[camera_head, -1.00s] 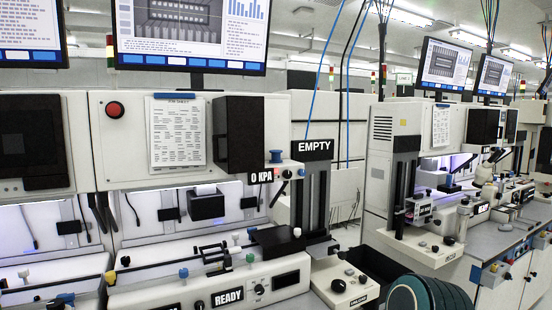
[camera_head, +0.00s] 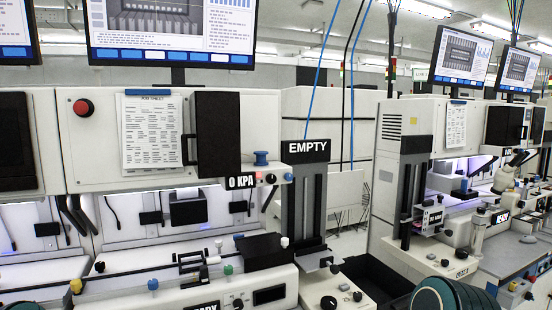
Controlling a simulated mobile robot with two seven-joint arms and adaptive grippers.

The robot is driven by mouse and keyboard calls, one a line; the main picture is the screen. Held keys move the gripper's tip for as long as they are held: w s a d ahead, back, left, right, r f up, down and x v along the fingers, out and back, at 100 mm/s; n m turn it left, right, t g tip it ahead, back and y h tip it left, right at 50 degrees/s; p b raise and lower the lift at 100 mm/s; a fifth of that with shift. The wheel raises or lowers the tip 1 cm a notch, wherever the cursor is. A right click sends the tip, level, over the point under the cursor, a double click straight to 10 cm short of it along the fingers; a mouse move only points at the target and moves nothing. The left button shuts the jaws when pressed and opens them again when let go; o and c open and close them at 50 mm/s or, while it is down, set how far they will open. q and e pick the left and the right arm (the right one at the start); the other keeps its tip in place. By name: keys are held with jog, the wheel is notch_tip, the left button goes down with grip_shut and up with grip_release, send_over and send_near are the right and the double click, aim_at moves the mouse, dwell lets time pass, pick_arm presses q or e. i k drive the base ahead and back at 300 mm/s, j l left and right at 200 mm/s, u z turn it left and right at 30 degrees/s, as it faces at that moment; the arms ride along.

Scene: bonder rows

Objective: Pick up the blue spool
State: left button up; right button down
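A small blue spool (camera_head: 261,158), flanged at top and bottom, stands upright on the narrow ledge at the right end of the near machine. It sits just above the "0 KPA" label (camera_head: 241,181) and to the right of the black box. Nothing touches it from above. Neither of my grippers shows in the head view.
The "EMPTY" tower (camera_head: 307,150) stands close to the spool's right. The near machine's control box (camera_head: 335,290) juts forward below. A dark green rounded object (camera_head: 450,296) is at the bottom right. Another machine (camera_head: 402,130) stands right. A gap lies between the machines.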

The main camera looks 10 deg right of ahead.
aim_at(260, 155)
jog(key=i+l, duration=0.15)
jog(key=l, duration=0.25)
jog(key=i+l, duration=0.15)
jog(key=l, duration=0.2)
jog(key=i+l, duration=0.15)
jog(key=l, duration=0.25)
jog(key=i+l, duration=0.15)
jog(key=l, duration=0.25)
jog(key=i+l, duration=0.15)
jog(key=l, duration=0.25)
